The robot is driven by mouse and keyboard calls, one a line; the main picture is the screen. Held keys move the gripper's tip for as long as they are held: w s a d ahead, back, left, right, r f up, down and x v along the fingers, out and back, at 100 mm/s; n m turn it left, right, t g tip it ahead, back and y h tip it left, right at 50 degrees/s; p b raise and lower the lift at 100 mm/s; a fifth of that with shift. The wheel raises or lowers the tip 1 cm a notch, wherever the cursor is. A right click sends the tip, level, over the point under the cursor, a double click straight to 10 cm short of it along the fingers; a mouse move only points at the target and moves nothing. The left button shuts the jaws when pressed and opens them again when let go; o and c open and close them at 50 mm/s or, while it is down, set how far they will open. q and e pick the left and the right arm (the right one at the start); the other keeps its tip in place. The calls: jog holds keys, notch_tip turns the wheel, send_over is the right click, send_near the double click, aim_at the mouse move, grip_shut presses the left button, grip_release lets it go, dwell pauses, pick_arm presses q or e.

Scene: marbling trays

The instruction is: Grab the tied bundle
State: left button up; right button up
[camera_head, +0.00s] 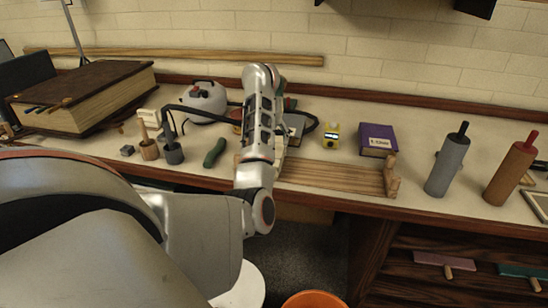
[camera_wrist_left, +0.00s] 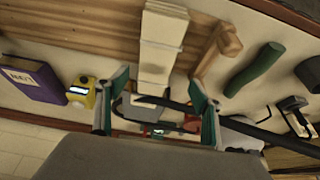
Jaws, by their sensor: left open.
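My left gripper (camera_wrist_left: 158,80) shows in the left wrist view with its two green-lined fingers spread apart and nothing pinched between them. A grey item with a black cord (camera_wrist_left: 148,106) shows between the fingers, partly covered. In the head view my left forearm stands over the bench and hides most of the gripper and the cream piece. My right gripper is not in view.
The wooden board (camera_head: 335,177) lies along the bench's front edge. A purple book (camera_head: 378,139) and yellow device (camera_head: 332,136) stand right of my arm. A green handle-like piece (camera_head: 215,152), white kettle-like pot (camera_head: 204,100) and large book (camera_head: 88,95) stand left. Two rollers stand far right.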

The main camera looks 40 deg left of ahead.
pick_arm(q)
jog(key=x, duration=0.5)
jog(key=b+x, duration=0.1)
jog(key=x, duration=0.1)
jog(key=shift+w+d+f, duration=0.1)
jog(key=shift+d+f, duration=0.2)
jog(key=shift+d, duration=0.05)
jog(key=shift+r, duration=0.1)
jog(key=c, duration=1.5)
jog(key=shift+c, duration=0.2)
